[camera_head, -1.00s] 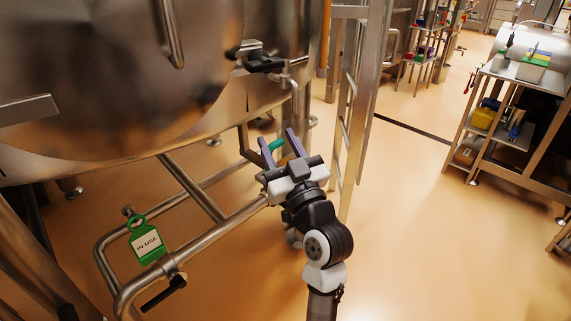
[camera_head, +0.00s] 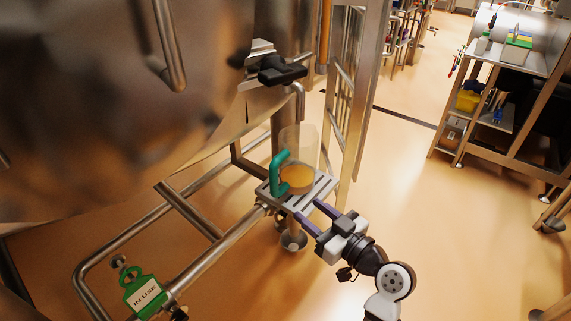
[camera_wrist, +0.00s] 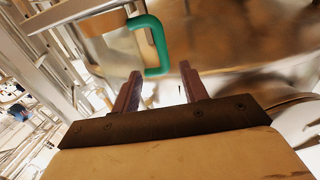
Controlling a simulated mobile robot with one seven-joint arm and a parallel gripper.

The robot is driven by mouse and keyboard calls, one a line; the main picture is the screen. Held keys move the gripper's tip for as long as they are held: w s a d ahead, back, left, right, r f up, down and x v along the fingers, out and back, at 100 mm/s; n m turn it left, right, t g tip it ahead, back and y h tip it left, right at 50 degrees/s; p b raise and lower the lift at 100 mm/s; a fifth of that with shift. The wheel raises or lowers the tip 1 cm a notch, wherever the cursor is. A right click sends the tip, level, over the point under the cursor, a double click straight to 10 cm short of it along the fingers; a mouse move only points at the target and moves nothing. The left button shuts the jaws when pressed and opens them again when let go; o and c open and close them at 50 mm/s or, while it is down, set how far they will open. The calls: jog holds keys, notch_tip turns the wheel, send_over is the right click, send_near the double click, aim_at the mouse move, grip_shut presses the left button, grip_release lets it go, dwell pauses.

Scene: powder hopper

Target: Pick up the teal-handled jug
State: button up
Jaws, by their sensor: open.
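The jug (camera_head: 301,152) is clear with a teal handle (camera_head: 276,173) on its left side and an amber layer at its bottom. It stands upright on a small slatted metal shelf (camera_head: 318,190) below the tank outlet. My gripper (camera_head: 309,213) is open and empty, just in front of and below the jug, apart from it. In the wrist view, the teal handle (camera_wrist: 155,45) lies beyond the two purple fingers (camera_wrist: 160,90), between and above their tips. The jug body (camera_wrist: 110,50) shows only in part there.
The big steel tank (camera_head: 90,120) fills the left, with a black-handled valve (camera_head: 281,70) above the jug. Pipe rails (camera_head: 205,258) carry a green "IN USE" tag (camera_head: 143,292). A ladder-like frame (camera_head: 355,110) stands right of the jug. Open floor (camera_head: 400,190) lies to the right.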

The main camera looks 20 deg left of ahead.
aim_at(277, 183)
jog(key=p+x, duration=0.2)
jog(key=x, duration=0.6)
jog(key=shift+w+a+r, duration=0.1)
jog(key=shift+a+r, duration=0.05)
jog(key=p+x, duration=0.1)
jog(key=x, duration=0.1)
jog(key=p+x, duration=0.1)
jog(key=x, duration=0.1)
jog(key=shift+a+r, duration=0.2)
jog(key=shift+r, duration=0.05)
jog(key=shift+w+a+f, duration=0.15)
jog(key=shift+w+a, duration=0.05)
jog(key=shift+a, duration=0.1)
jog(key=shift+c, duration=0.2)
grip_shut()
